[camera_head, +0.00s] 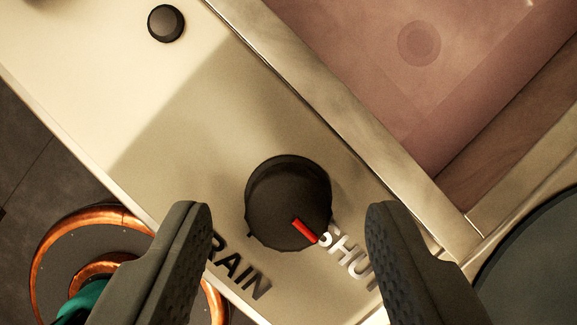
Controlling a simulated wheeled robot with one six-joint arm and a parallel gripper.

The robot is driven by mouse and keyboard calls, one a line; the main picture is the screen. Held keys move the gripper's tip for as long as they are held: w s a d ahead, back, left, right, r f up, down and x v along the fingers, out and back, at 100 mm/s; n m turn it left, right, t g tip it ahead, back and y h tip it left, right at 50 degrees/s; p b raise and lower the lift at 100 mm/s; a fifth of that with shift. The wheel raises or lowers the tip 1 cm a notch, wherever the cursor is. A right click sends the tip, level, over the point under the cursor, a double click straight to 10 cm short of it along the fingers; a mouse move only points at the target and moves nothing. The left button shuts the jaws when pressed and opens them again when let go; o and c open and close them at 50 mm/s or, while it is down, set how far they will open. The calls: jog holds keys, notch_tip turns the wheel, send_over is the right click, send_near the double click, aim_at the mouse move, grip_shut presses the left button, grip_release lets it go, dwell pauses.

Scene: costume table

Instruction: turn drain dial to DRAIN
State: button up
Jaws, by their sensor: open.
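The drain dial (287,203) is a round black knob on a cream panel, with a red pointer (305,230) on its face. The pointer aims to the lower right, at the raised SHUT label (345,258), which my right finger partly covers. The dark DRAIN label (238,267) lies below and left of the dial, its first letter hidden by my left finger. My gripper (287,222) is open, with one dark finger on each side of the dial and a gap between each finger and the knob in the picture.
A smaller black knob (166,23) sits on the panel (90,75) at upper left. A metal-rimmed basin (425,90) with pinkish contents and a round disc lies at upper right. A copper-rimmed round object (45,248) is at lower left, and a dark round object (540,265) at lower right.

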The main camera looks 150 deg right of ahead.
jog(key=shift+w+a+f, duration=0.15)
jog(key=shift+w+f, duration=0.05)
jog(key=shift+f, duration=0.4)
jog(key=c, duration=1)
jog(key=shift+o, duration=0.2)
